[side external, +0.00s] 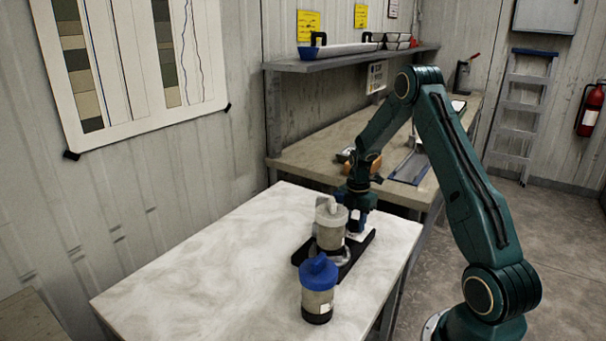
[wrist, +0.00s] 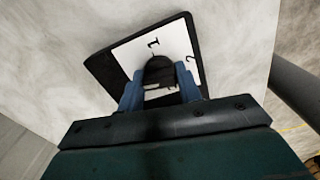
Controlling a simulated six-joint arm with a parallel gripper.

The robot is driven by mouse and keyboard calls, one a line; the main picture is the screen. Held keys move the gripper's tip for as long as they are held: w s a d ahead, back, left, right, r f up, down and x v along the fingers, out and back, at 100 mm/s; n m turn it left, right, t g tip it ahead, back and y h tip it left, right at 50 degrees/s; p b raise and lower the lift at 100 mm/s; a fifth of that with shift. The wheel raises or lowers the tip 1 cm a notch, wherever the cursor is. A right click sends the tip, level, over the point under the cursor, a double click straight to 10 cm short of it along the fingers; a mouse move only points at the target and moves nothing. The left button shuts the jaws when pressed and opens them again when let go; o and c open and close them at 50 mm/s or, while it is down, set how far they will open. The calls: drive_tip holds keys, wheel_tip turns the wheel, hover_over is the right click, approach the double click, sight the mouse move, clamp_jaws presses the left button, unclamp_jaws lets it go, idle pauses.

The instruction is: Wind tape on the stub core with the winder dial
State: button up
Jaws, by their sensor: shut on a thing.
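The winder has a black base (side external: 353,254) on the pale marbled table. Its dial is a black knob (wrist: 159,70) over a white plate (wrist: 130,55) marked 1 and 2. My gripper (wrist: 159,88) has its blue fingers on either side of the knob and is shut on it. In the side view my gripper (side external: 357,217) points down at the far end of the base, partly hidden by a grey cylinder. That grey cylinder (side external: 329,233) with a pale cap stands upright at the near end of the base, by a grey ring; I cannot tell whether it is the stub core.
A blue-capped cylinder (side external: 318,291) with a dark bottom stands upright on the table (side external: 190,270), just in front of the base. The left of the table is clear. A workbench (side external: 310,153) with a shelf (side external: 345,57) stands behind.

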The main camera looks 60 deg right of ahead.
drive_tip(key=m, duration=1.2)
drive_tip(key=shift+m, duration=0.3)
drive_tip(key=m, duration=0.3)
drive_tip(key=shift+m, duration=0.3)
drive_tip(key=m, duration=1.3)
drive_tip(key=o, duration=1)
